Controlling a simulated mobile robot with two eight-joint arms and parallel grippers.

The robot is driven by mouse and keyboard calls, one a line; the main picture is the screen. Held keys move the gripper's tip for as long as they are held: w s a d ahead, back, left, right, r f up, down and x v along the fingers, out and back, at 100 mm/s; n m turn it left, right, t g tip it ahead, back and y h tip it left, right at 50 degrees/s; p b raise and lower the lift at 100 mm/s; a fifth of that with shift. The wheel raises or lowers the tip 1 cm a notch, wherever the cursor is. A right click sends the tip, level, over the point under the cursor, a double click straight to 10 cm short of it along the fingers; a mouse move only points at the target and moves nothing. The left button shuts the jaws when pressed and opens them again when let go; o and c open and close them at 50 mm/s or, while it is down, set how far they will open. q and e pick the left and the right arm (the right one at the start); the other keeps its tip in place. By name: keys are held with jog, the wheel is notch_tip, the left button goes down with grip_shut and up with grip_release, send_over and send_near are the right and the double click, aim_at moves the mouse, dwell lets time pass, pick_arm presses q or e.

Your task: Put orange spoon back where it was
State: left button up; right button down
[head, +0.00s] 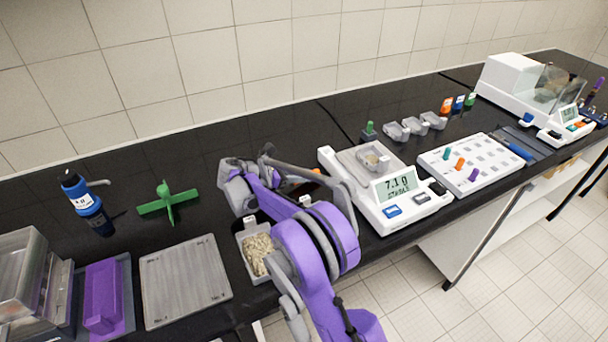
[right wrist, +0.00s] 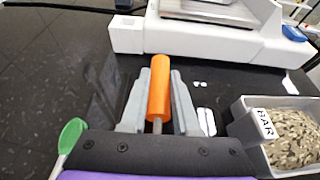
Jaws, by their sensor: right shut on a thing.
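The orange spoon's orange handle (right wrist: 159,88) stands between the two grey fingers of my right gripper (right wrist: 158,100) in the right wrist view. The gripper is shut on it. A metal stem shows below the handle; the spoon's bowl is hidden. In the head view my purple arm covers most of the gripper, and only a small orange bit (head: 317,171) shows left of the scale. My left gripper is not in view.
The white scale (head: 400,208) reads 7.1 g and carries a small tray. A bin of pale grains (head: 257,250), labelled BAR in the wrist view (right wrist: 262,122), stands by my arm. A green cross-shaped stand (head: 168,204), a grey plate (head: 185,280) and blue bottle (head: 86,203) are left.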

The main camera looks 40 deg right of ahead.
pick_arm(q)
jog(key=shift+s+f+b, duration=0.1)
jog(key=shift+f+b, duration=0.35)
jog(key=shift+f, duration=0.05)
pick_arm(e)
jog(key=shift+f, duration=0.65)
jog(key=c, duration=0.6)
grip_release()
